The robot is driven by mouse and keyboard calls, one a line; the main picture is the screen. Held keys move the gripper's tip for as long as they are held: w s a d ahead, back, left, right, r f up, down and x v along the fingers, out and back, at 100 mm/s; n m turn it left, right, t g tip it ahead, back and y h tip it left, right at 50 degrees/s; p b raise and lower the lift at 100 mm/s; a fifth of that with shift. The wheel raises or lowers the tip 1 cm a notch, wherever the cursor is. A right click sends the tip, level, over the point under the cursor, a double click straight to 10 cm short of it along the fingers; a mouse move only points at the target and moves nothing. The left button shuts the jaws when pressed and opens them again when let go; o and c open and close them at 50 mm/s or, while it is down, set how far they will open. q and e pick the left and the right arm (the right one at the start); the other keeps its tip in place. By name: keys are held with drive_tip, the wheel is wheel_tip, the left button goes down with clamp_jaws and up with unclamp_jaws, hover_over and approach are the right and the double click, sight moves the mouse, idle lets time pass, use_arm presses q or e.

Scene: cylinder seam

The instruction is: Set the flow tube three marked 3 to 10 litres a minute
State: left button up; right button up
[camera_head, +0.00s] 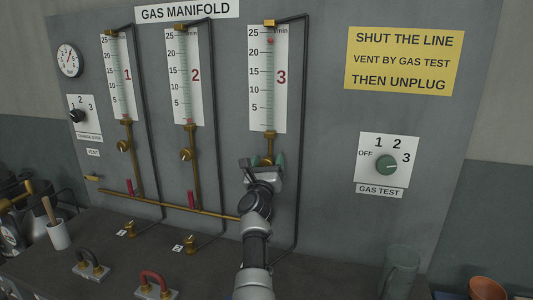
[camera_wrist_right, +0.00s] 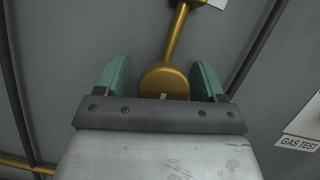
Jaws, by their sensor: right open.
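Flow tube three (camera_head: 268,75) is a white scale with a red 3, the rightmost of three tubes on the grey panel. Its small red float sits high, between the 20 and 25 marks. Its brass valve knob (camera_wrist_right: 163,82) is below the scale, and in the head view my gripper mostly hides it. My right gripper (camera_head: 264,163) is open with its green fingers on either side of the knob. In the right wrist view the right gripper (camera_wrist_right: 162,84) shows a gap at the left finger; whether the right finger touches, I cannot tell. My left gripper is not in view.
Tubes one (camera_head: 117,80) and two (camera_head: 184,80) stand to the left with their own brass knobs. A dark pipe (camera_head: 301,140) runs right of tube three. A gas test dial (camera_head: 387,164) is further right. Hose connectors and cups stand on the dark bench (camera_head: 205,275).

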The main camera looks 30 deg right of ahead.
drive_tip(key=shift+r, duration=0.2)
drive_tip(key=shift+d, duration=0.1)
drive_tip(key=shift+c, duration=0.8)
drive_tip(key=c, duration=0.5)
drive_tip(key=shift+c, duration=1.3)
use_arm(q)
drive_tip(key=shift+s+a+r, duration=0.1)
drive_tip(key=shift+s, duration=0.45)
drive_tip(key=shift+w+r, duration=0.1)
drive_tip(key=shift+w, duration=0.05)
use_arm(e)
drive_tip(key=shift+r+n+t+y, duration=0.1)
drive_tip(key=shift+n+t+y, duration=0.2)
drive_tip(key=shift+n, duration=0.1)
